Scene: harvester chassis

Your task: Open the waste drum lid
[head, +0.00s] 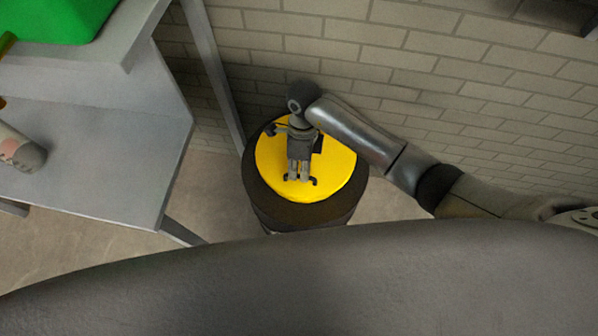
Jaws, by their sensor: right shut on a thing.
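The waste drum (300,217) is a dark round drum on the floor in the middle of the head view. Its yellow lid (341,178) lies flat on top and looks closed. My right gripper (299,180) reaches in from the right and points down over the middle of the lid. It is shut on the lid's handle, of which small dark ends show beside the fingertips. The gripper hides most of the handle. My left gripper is not in view.
A grey metal table (95,150) stands at the left, with a green bin (60,18) on its upper shelf. A brick wall (450,75) rises close behind the drum. Bare floor shows between the table and the drum.

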